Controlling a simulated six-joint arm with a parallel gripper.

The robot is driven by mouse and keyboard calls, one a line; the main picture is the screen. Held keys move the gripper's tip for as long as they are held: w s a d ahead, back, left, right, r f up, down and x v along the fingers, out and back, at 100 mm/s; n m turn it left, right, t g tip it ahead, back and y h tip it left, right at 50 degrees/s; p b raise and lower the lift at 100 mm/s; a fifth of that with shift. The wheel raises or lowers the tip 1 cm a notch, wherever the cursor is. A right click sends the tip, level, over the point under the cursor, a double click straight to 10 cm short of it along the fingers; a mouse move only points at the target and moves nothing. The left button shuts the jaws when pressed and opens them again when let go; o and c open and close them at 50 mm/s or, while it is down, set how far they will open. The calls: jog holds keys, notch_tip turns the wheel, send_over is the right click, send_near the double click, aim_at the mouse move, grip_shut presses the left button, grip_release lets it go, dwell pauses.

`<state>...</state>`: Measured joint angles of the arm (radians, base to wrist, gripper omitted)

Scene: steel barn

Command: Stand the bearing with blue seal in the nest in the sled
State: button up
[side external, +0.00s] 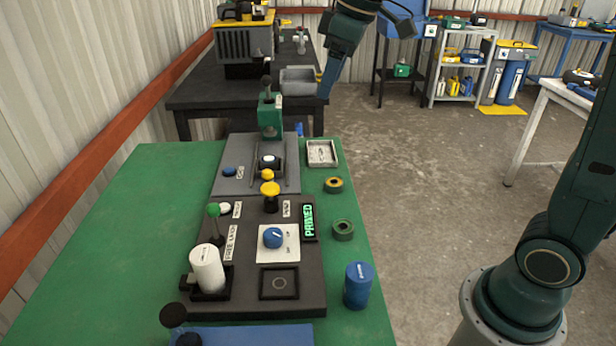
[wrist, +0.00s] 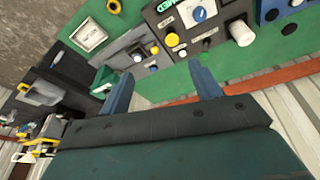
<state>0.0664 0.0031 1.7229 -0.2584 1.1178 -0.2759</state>
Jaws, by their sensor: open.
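The sled (side external: 279,170) is a dark block on a grey plate, in front of a green press (side external: 270,118). A small pale and dark-blue round piece (side external: 269,159) shows in the sled; I cannot tell surely whether it is the bearing with blue seal standing in the nest. It also shows in the wrist view (wrist: 153,68). A yellow-faced ring (side external: 333,185) and a green ring (side external: 343,230) lie on the green table to the right. My gripper (wrist: 162,88) is open, with nothing visible between its fingers, high beyond the press in the side view (side external: 324,88).
A shallow pale tray (side external: 322,153) sits right of the press. The dark panel (side external: 250,302) holds a blue dial (side external: 273,237), a yellow button (side external: 270,190) and a white cylinder (side external: 207,269). A blue cylinder (side external: 358,285) stands at the right edge. The table's left side is clear.

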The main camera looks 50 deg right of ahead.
jog(key=s+f+m+t, duration=0.1)
jog(key=s+f+m, duration=0.1)
jog(key=s, duration=0.9)
jog(key=s+d+f+m+t+h, duration=0.1)
jog(key=s+f+m, duration=0.2)
jog(key=s, duration=0.8)
jog(key=shift+f, duration=1.1)
